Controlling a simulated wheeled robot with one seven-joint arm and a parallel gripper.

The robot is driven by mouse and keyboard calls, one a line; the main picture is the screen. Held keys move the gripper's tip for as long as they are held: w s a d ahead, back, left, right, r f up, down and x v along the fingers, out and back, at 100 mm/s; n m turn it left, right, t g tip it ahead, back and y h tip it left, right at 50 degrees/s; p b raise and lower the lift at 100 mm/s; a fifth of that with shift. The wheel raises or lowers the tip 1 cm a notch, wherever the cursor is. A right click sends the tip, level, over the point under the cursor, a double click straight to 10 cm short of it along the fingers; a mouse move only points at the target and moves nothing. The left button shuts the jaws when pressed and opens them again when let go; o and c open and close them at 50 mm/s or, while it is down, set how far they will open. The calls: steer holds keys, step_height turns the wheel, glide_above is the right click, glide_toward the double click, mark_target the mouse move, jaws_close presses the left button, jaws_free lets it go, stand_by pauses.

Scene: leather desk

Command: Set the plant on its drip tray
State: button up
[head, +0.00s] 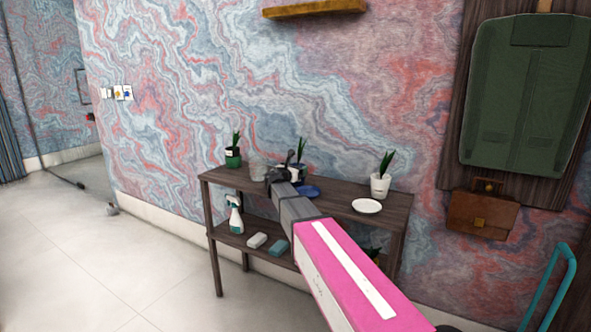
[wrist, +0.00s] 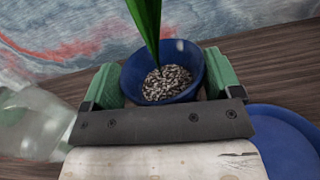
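A plant in a blue pot (head: 299,170) is at the back of the dark wooden shelf's top. In the wrist view, the blue pot (wrist: 134,72) holds speckled gravel and a green leaf. My gripper (wrist: 163,85) has a green pad against each side of the pot and appears shut on it. Whether the pot touches the shelf top cannot be told. A blue drip tray (head: 309,192) lies just right of the gripper; it also shows at the lower right in the wrist view (wrist: 285,140), beside the pot and empty where visible.
A clear glass vessel (head: 257,167) stands close left of my gripper, also in the wrist view (wrist: 32,122). A green-potted plant (head: 233,158) is farther left. A white-potted plant (head: 380,185) and white saucer (head: 367,206) are right. A spray bottle (head: 236,217) stands on the lower shelf.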

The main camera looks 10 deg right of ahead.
steer(key=shift+o, duration=0.8)
steer(key=shift+r, duration=0.15)
